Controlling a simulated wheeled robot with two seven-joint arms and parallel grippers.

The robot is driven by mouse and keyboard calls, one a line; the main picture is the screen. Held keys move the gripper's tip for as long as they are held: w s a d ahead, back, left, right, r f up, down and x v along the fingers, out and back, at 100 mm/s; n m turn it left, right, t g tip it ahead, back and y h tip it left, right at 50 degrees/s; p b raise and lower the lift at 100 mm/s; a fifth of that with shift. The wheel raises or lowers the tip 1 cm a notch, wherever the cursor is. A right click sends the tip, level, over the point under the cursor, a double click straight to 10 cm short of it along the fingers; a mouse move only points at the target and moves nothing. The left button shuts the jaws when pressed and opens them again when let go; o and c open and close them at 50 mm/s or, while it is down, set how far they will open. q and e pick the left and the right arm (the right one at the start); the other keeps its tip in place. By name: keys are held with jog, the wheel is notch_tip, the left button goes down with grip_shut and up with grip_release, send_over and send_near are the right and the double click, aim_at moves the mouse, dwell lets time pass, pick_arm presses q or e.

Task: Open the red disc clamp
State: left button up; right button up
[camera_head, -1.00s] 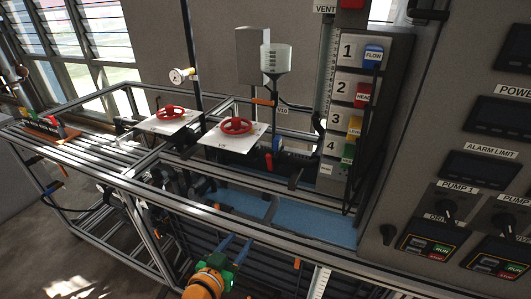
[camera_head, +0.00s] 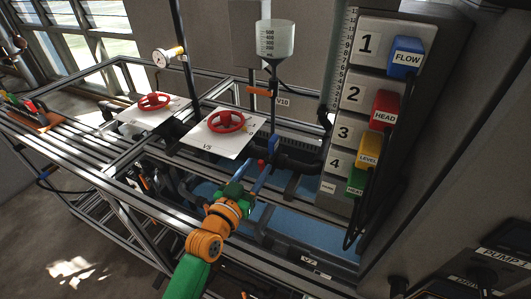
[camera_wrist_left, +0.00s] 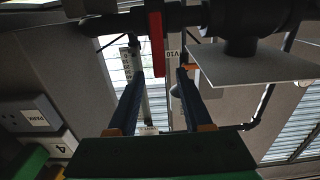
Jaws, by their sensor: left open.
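My left gripper (camera_head: 255,173) reaches up from the bottom of the head view, its two blue fingers apart. A small red part (camera_head: 261,162) shows at the fingertips, beside the black pipework below the funnel. In the left wrist view, a narrow upright red piece (camera_wrist_left: 156,42) crosses a black pipe; it looks like the red disc clamp seen edge-on. The open left fingers (camera_wrist_left: 160,69) point towards it, one on each side, with nothing held between them. I cannot tell whether they touch it. My right gripper is not in view.
Two red handwheels (camera_head: 226,121) (camera_head: 154,101) sit on white plates left of the gripper. A clear funnel (camera_head: 275,38) hangs behind. A panel with numbered coloured tags (camera_head: 367,90) stands close on the right. Metal frame rails (camera_head: 130,185) run along the front left.

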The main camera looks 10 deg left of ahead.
aim_at(260, 163)
pick_arm(q)
jog(key=shift+w+d+r, duration=0.2)
jog(key=shift+w+r, duration=0.05)
jog(key=shift+w, duration=0.2)
jog(key=x, duration=0.2)
jog(key=shift+w+d+f, duration=0.1)
jog(key=shift+w+f, duration=0.05)
jog(key=shift+w, duration=0.1)
jog(key=shift+w+f, duration=0.1)
jog(key=shift+w, duration=0.15)
jog(key=shift+s, duration=0.1)
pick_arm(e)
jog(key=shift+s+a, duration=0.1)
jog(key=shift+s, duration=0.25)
pick_arm(q)
jog(key=shift+s, duration=0.1)
jog(key=c, duration=0.4)
grip_shut()
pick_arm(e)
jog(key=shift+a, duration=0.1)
